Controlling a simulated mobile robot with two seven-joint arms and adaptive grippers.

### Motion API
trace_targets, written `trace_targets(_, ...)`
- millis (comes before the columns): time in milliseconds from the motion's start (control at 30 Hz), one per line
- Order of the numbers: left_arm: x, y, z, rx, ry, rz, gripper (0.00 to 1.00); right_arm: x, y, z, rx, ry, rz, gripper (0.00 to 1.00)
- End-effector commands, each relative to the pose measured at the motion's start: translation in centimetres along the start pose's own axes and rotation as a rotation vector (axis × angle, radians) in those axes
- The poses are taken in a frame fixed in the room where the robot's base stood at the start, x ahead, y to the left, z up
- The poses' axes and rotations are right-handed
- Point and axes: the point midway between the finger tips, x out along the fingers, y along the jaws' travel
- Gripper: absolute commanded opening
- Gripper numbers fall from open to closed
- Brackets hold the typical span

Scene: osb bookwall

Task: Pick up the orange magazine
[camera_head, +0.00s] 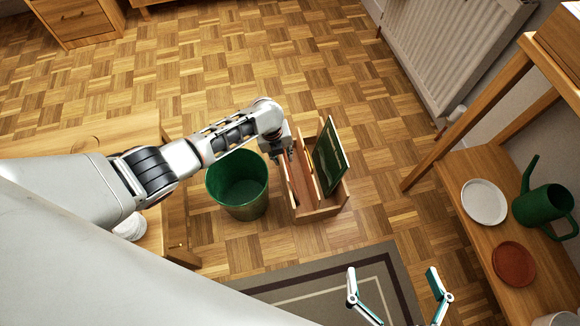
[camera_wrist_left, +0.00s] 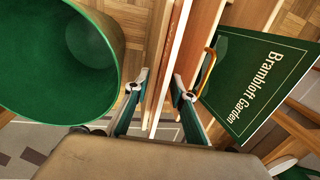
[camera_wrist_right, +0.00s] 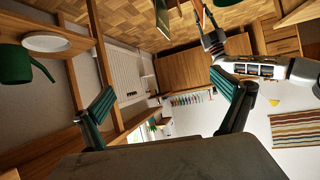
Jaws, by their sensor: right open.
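No magazine with a clearly orange cover can be made out. A wooden magazine rack (camera_head: 318,215) stands on the floor; a reddish-brown flat surface (camera_head: 299,182) shows inside it, and I cannot tell whether this is a cover or wood. My left gripper (camera_wrist_left: 159,88) reaches down into the rack, its fingers apart on either side of thin upright edges; whether they press on anything is unclear. My right gripper (camera_head: 393,272) is open and empty, far from the rack at the bottom of the head view; its fingers show in the right wrist view (camera_wrist_right: 164,92).
A green "Brambloff Garden" magazine (camera_head: 330,158) leans in the rack's right side. A green bin (camera_head: 240,206) stands close left of the rack. A wooden shelf at right holds a white plate (camera_head: 484,202), a brown plate (camera_head: 514,264) and a green watering can (camera_head: 545,205).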

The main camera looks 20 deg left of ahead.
Motion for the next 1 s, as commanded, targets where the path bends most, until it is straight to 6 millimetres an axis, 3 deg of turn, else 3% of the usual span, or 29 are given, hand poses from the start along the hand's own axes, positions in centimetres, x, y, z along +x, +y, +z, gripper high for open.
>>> trace_targets(33,0.8,0.2,-0.2,-0.001,0.004,0.002,0.24,0.2,0.0,-0.5,0.01,0.013,0.0,1.0)
trace_targets(133,0.4,-0.1,0.2,0.001,-0.003,-0.002,0.24,0.2,-0.1,-1.8,0.014,0.042,-0.002,1.0)
trace_targets(267,0.2,-0.3,0.3,0.001,-0.006,-0.005,0.24,0.3,-0.1,-2.0,0.012,0.047,-0.002,1.0)
trace_targets(367,0.2,-0.3,0.3,0.001,-0.006,-0.004,0.0,0.3,-0.1,-1.8,0.009,0.041,-0.003,1.0)
trace_targets(767,0.2,-0.3,0.2,0.001,-0.005,-0.004,0.0,-0.1,0.1,-0.7,0.004,0.015,0.001,1.0)
trace_targets(1000,-1.5,-0.7,0.5,0.002,-0.01,-0.006,0.0,-0.1,0.4,-1.7,-0.013,0.029,0.006,1.0)
